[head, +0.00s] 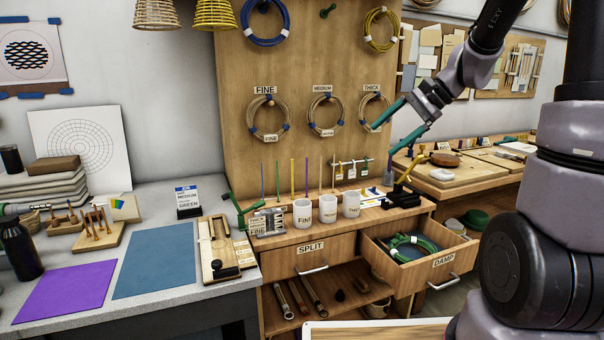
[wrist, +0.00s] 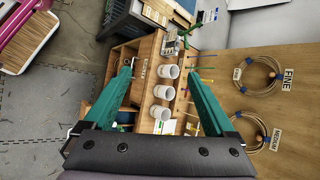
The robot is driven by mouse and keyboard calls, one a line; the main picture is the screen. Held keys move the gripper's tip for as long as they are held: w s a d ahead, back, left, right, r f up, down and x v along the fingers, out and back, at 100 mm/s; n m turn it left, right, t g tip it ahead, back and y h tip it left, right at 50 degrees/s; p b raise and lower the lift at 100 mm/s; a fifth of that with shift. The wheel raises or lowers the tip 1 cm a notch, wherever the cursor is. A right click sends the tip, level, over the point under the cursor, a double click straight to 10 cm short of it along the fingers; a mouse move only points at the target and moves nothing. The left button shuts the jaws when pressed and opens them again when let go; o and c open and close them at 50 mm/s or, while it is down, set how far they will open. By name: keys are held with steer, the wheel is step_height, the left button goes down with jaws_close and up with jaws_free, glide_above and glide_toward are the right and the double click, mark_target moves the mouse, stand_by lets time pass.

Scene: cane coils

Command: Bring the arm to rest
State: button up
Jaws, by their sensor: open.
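My gripper (head: 384,140) is raised in front of the right side of the wooden pegboard, beside the coil under the THICK label (head: 372,88). Its two teal fingers are spread apart with nothing between them. In the wrist view my gripper (wrist: 160,72) is also open and empty, with white cups visible beyond and between the fingers. The head view does not clearly show whether a finger touches the THICK coil (head: 375,110), which it partly overlaps. My arm reaches in from the upper right.
The DAMP drawer (head: 443,262) stands open with a green coil (head: 412,246) inside. White cups (head: 327,208) and thin upright rods stand on the bench below my gripper. FINE (head: 270,118) and MEDIUM (head: 326,113) coils hang to the left. The grey worktop holds purple and blue mats (head: 155,258).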

steer(key=s+d+r+n+t+h, duration=0.1)
steer(key=s+r+n+t+h, duration=0.1)
steer(key=s, duration=0.7)
steer(key=s+d+r+n+t+h, duration=0.2)
steer(key=s+r+n+h, duration=0.2)
steer(key=s, duration=0.5)
steer(key=shift+d+r, duration=0.2)
steer(key=shift+r, duration=0.75)
